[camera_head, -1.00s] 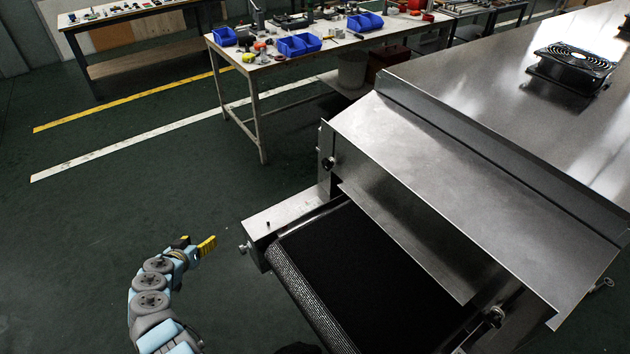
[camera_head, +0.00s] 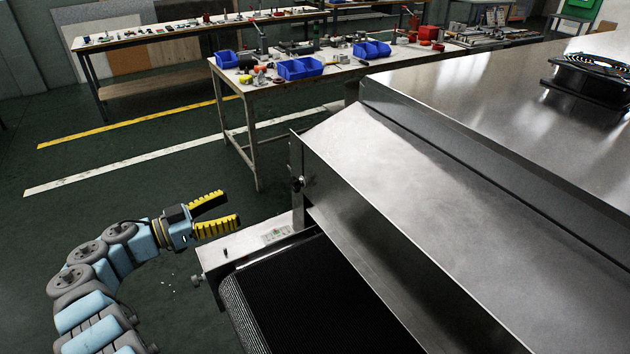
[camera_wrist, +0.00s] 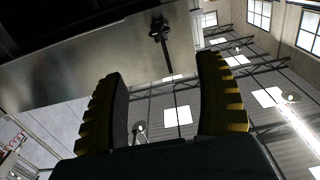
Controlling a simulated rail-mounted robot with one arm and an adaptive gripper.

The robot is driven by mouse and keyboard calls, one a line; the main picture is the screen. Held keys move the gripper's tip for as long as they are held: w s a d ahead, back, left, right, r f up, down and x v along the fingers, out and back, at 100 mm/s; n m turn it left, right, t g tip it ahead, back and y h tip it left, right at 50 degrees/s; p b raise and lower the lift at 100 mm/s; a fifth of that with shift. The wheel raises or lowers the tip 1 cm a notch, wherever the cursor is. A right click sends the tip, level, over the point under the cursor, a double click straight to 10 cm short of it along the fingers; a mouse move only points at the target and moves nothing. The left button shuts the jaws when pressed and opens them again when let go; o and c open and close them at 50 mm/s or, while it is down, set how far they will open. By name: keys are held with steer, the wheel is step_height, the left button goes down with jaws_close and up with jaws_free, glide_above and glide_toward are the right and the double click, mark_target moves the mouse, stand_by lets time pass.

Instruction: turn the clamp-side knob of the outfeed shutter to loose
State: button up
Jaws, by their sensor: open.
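The outfeed shutter (camera_head: 400,200) is a sloping steel hood at the end of the dryer. A small black knob (camera_head: 297,184) sits on its left side plate. A black knob (camera_wrist: 159,30) on a metal plate, beside a dark slot, also shows at the top of the wrist view. I cannot tell whether it is tight or loose. My gripper (camera_head: 232,208) has yellow ribbed fingers, open and empty, left of the knob and apart from it. In the wrist view its two fingers (camera_wrist: 165,105) stand wide apart with nothing between them; the knob lies beyond their tips.
The black conveyor belt (camera_head: 310,300) runs out below the shutter, with a steel side rail (camera_head: 262,240) near my gripper. A workbench (camera_head: 255,90) with blue bins stands behind. A fan (camera_head: 590,78) sits on the dryer top. The floor at left is clear.

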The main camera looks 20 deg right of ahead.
mark_target(292, 186)
steer(key=d, duration=0.5)
steer(key=w+d+p, duration=0.1)
steer(key=d, duration=1.1)
steer(key=shift+w+d, duration=0.1)
steer(key=shift+w, duration=0.2)
steer(key=c, duration=1.2)
